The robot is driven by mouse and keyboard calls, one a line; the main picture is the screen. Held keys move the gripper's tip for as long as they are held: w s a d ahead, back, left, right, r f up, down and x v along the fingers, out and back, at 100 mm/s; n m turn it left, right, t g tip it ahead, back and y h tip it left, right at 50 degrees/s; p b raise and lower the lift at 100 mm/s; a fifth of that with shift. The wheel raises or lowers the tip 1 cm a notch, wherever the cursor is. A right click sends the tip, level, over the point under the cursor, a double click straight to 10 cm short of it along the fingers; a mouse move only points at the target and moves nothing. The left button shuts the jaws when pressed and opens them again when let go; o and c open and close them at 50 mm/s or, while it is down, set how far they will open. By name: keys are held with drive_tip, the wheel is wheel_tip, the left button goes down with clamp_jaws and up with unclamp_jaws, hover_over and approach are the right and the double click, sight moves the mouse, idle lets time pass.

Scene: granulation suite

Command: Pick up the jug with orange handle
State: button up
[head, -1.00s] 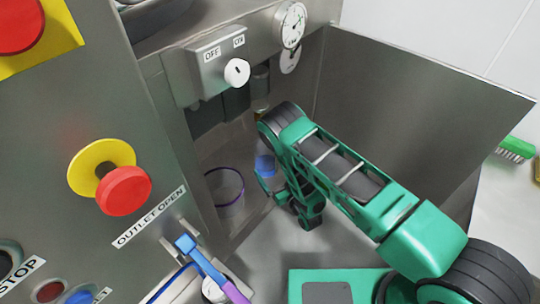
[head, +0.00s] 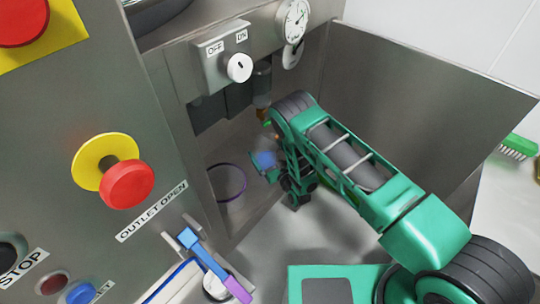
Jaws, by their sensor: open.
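I cannot make out a jug with an orange handle for certain. A small orange spot (head: 277,137) shows beside my arm in the recess, but most of what lies behind the arm is hidden. A clear vessel with a purple rim (head: 227,182) stands in the recess, left of my gripper. My gripper (head: 268,174) is open, low in the recess at the end of my green arm, and partly hidden by its links. A blurred blue patch (head: 265,159) shows right at the gripper; I cannot tell what it belongs to.
Steel walls bound the recess, with a tall side panel (head: 420,105) at right. A switch box (head: 222,62) and a brass-coloured fitting (head: 262,114) are above. A blue-and-purple handled thing (head: 207,258) stands in front. A red button (head: 127,184) is at left. Bare floor shows before the recess.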

drive_tip(key=shift+c, duration=0.6)
drive_tip(key=c, duration=1.3)
drive_tip(key=shift+r, duration=0.1)
